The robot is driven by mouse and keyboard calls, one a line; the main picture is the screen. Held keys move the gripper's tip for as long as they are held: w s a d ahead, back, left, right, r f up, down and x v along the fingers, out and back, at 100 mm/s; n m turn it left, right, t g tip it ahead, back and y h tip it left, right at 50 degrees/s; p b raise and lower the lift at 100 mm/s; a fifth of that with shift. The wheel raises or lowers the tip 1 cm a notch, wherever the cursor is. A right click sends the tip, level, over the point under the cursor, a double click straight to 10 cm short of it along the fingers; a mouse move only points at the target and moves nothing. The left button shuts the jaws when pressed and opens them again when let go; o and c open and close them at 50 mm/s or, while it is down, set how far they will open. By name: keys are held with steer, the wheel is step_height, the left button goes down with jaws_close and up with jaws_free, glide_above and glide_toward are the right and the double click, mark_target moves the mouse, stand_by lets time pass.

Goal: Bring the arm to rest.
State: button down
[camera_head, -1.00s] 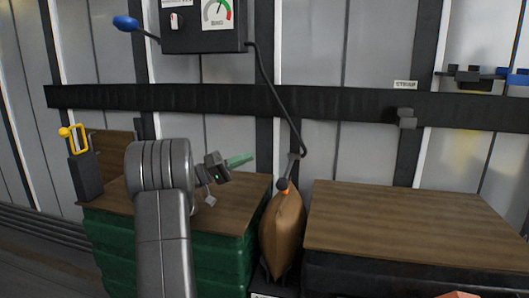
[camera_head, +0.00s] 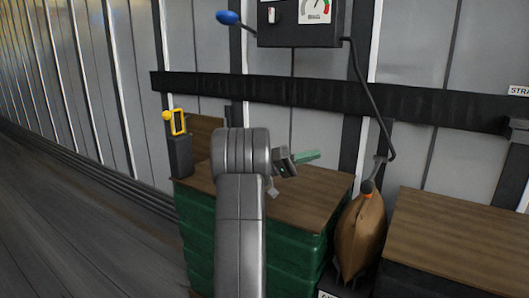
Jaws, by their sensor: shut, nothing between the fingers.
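My arm rises in the lower middle of the picture, bent at a thick grey joint, and hides part of the green crate behind it. My gripper (camera_head: 313,155) sticks out to the right of that joint. Its dark body ends in slim green fingers, which are closed together with nothing between them. It shows in front of a wooden top (camera_head: 290,198) on the green crate (camera_head: 310,255). The fingers look clear of the wall and the top, though the exact gap is hard to tell.
A dark post with a yellow handle (camera_head: 179,122) stands to the left. A control box (camera_head: 300,25) with a blue-knobbed lever and hanging cable is above. A brown sack (camera_head: 361,238) hangs between the crate and another wooden top (camera_head: 450,235). The floor at left (camera_head: 70,230) is clear.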

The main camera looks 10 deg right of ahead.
steer(key=d+f+b+x, duration=0.1)
steer(key=f+b+x, duration=0.2)
steer(key=x, duration=1.2)
steer(key=shift+s, duration=0.2)
steer(key=shift+f, duration=0.1)
